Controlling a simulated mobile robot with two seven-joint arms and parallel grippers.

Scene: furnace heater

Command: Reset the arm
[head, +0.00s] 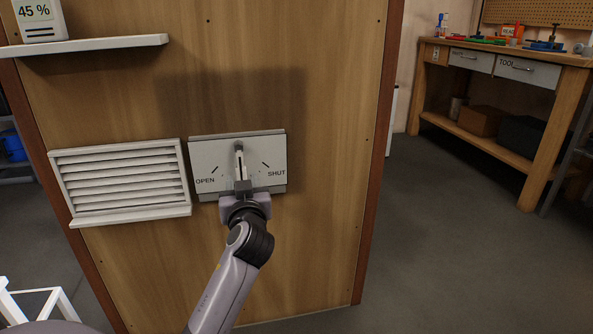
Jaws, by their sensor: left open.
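A pale plate (211,155) is fixed to the wooden panel, marked OPEN on its left and SHUT on its right. A short light lever arm (239,158) stands nearly upright at the plate's middle, between the two slanted marks. My left gripper (242,184) is in front of the plate's lower middle, right at the lower part of the lever. It is open. Its fingers hide the lower end of the lever, and I cannot tell whether they touch it. My right gripper is out of view.
A louvred vent (120,180) sits just left of the plate. A shelf (90,44) with a display reading 45 % (39,12) is above. A workbench (500,60) stands at the right. The floor (450,260) right of the panel is clear.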

